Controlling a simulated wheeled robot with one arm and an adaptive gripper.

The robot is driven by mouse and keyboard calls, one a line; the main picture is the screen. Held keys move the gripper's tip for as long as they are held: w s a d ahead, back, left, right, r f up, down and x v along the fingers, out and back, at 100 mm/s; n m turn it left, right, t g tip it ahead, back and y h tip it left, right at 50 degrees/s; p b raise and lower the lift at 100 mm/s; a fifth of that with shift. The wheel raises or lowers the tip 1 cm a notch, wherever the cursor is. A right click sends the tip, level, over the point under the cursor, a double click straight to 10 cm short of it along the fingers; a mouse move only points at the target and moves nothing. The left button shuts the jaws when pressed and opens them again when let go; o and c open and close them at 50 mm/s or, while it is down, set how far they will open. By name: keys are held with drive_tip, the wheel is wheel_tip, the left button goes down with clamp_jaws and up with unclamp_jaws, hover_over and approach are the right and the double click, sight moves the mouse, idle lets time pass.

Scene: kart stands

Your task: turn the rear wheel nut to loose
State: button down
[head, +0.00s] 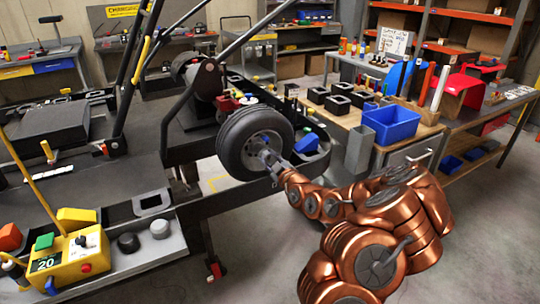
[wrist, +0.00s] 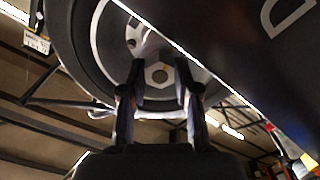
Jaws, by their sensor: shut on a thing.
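The rear wheel (head: 231,146) has a black tyre and a pale rim, and is mounted on the kart at the middle of the head view. My copper arm reaches it from the lower right, with my gripper (head: 264,152) at the hub. In the wrist view the two dark fingers of my gripper (wrist: 160,70) stand on either side of the pale, six-sided wheel nut (wrist: 158,74) at the rim's centre. The gripper is shut on the nut. In the head view the gripper hides the nut. How far the nut is turned cannot be told.
A dark panel (wrist: 250,45) with a pale edge crosses the upper right of the wrist view, close to the fingers. A workbench with a blue bin (head: 392,123) stands behind my arm. A yellow control box (head: 80,258) sits at the lower left. Floor below the wheel is clear.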

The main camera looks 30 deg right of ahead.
drive_tip(key=n+p, duration=0.4)
drive_tip(key=shift+r, duration=0.15)
drive_tip(key=n+p, duration=0.2)
drive_tip(key=n, duration=0.2)
drive_tip(key=shift+n+p, duration=0.4)
drive_tip(key=n+p, duration=0.2)
drive_tip(key=n, duration=0.2)
drive_tip(key=shift+n, duration=0.3)
drive_tip(key=n+p, duration=0.2)
drive_tip(key=n, duration=0.3)
drive_tip(key=n+p, duration=0.2)
drive_tip(key=n, duration=0.3)
drive_tip(key=shift+n+p, duration=0.35)
drive_tip(key=shift+n, duration=0.05)
drive_tip(key=n+p, duration=0.2)
drive_tip(key=n, duration=0.2)
drive_tip(key=shift+n, duration=0.3)
drive_tip(key=n+p, duration=0.1)
drive_tip(key=n, duration=0.3)
drive_tip(key=shift+f, duration=0.2)
drive_tip(key=shift+n, duration=2.5)
